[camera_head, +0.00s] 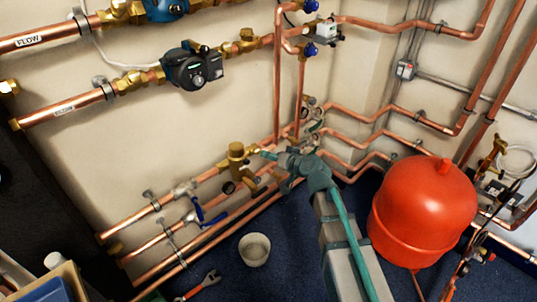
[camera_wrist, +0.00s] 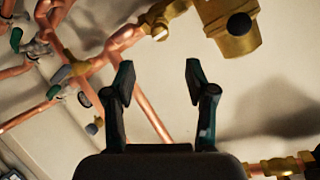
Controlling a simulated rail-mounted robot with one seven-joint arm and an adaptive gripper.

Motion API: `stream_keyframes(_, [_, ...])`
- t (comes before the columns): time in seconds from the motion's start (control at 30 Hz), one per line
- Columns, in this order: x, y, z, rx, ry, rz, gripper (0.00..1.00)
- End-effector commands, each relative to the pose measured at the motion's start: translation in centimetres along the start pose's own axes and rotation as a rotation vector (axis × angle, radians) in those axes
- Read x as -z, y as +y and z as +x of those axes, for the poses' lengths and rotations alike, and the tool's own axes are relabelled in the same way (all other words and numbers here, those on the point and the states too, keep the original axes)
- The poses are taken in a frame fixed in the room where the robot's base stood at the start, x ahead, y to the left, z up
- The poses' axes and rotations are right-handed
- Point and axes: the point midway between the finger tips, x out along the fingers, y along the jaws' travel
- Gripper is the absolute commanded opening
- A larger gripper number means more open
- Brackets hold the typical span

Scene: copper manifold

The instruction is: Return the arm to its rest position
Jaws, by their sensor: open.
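My gripper (camera_head: 273,167) is at the end of my arm in the head view, in front of the lower copper pipes and just right of a brass valve body (camera_head: 236,153). In the wrist view my gripper (camera_wrist: 159,75) shows two dark fingers spread apart with nothing between them. Behind the fingers are a copper pipe (camera_wrist: 148,112) and the pale wall. A brass fitting (camera_wrist: 232,25) with a dark round cap is at the top right of the wrist view. I cannot tell the exact gap between the fingers and the pipes.
A red tank (camera_head: 424,207) stands close right of my arm. A pale bucket (camera_head: 254,249) and a red-handled wrench (camera_head: 202,285) are on the blue floor. A pump (camera_head: 195,68) is on the pipe above.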

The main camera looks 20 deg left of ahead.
Motion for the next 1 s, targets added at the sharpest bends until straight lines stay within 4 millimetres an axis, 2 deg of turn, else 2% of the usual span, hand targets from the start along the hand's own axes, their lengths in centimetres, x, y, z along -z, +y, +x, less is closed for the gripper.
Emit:
stream_keyframes(0.53, [0.0,0.0,-0.3,0.001,-0.001,0.008,0.56])
stream_keyframes(0.67, [-1.6,-0.4,-0.4,0.015,-0.073,0.034,0.56])
stream_keyframes(0.77, [-5.2,-0.3,-1.3,0.005,-0.211,0.038,0.56])
stream_keyframes(0.8, [-7.5,0.3,-1.6,-0.009,-0.28,0.044,0.56])
stream_keyframes(0.87, [-11.0,1.7,-2.3,-0.038,-0.38,0.059,0.56])
stream_keyframes(1.0, [-19.2,5.8,-5.0,-0.126,-0.603,0.111,0.56])
